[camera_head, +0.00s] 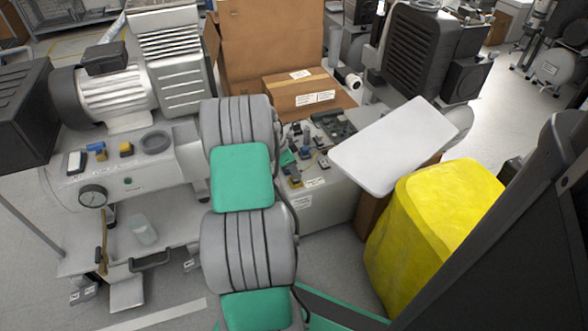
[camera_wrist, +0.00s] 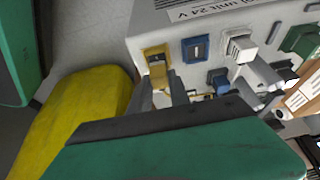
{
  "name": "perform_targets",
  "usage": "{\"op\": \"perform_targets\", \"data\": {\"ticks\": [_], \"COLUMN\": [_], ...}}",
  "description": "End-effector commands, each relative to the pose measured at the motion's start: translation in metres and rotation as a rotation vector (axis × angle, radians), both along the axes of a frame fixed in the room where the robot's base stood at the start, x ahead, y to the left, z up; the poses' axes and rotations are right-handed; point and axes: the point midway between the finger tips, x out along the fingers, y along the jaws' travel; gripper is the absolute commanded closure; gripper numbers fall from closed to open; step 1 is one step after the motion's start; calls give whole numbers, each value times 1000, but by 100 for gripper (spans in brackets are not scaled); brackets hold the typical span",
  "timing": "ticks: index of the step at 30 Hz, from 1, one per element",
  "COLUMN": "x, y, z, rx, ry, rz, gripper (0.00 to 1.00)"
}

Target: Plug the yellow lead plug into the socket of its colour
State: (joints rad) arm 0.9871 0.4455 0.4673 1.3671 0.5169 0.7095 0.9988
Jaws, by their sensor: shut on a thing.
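In the wrist view, the yellow socket (camera_wrist: 156,54) is at the left end of a row on a pale grey unit (camera_wrist: 150,26). The yellow plug (camera_wrist: 162,76) is just below and in front of it, overlapping its lower part. I cannot tell whether they touch or how far the plug is in. My gripper (camera_wrist: 163,92) is shut on the yellow plug, one dark finger on each side. The green-padded wrist part in front hides what lies below. In the head view, my arm covers the gripper and the plug; the unit (camera_head: 322,205) shows beside it.
Right of the yellow socket are a blue socket (camera_wrist: 195,49), a white plug (camera_wrist: 239,47) and a green socket (camera_wrist: 301,40). A blue plug (camera_wrist: 218,81) is below them. A yellow bag (camera_head: 432,225), a white panel (camera_head: 395,145) and a cardboard box (camera_head: 310,92) crowd the unit.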

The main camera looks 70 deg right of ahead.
Motion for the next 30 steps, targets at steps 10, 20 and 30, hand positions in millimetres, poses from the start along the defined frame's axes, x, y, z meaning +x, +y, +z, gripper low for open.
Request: {"op": "perform_targets", "data": {"ticks": [10,20,30], "x": [0,0,0], "y": [0,0,0], "z": [-3,-8,-12], "rx": [0,-1,0], "ry": [0,-1,0], "rz": [0,0,0], "gripper": [100,100,100]}}
